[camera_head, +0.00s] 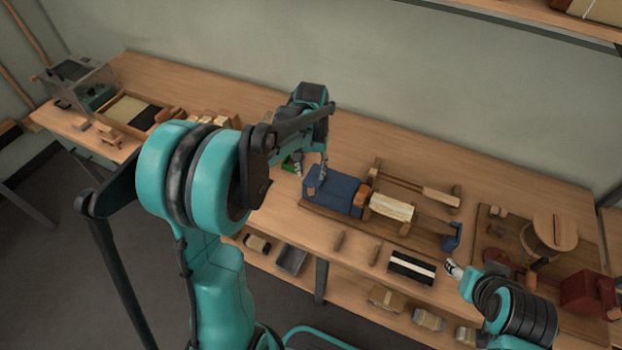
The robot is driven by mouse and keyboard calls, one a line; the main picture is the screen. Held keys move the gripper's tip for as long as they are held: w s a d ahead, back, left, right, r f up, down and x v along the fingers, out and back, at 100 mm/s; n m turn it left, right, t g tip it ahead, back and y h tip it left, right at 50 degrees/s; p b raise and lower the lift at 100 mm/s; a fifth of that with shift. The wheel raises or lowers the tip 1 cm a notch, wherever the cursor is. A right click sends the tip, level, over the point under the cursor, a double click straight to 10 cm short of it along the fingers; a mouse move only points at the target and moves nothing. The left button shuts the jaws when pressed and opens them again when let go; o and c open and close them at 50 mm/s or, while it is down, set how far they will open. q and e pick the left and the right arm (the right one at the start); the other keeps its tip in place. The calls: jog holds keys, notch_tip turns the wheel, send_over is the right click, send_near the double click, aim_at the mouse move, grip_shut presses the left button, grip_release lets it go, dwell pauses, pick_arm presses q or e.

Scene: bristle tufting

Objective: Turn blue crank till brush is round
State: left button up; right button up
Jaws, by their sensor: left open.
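A blue block-shaped housing (335,192) sits at the left end of a wooden jig on the bench. To its right are an orange-brown block (361,199) and a cream bristle bundle, seemingly the brush (391,207). A small blue part, seemingly the blue crank (452,237), stands at the jig's right end. My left gripper (311,178) is open, pointing down by the left end of the blue housing; whether it touches is unclear. My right gripper (455,270) is small in view, just below the small blue part and apart from it; its fingers are too small to read.
A round wooden drum (548,236) and a red box (587,292) stand at the right. A black-and-white striped piece (411,267) lies at the front edge. A tray (130,110) is at the far left.

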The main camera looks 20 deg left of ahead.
aim_at(311, 184)
pick_arm(q)
notch_tip(311, 184, down, 8)
jog(key=shift+r+b, duration=0.1)
jog(key=shift+b, duration=1)
grip_shut()
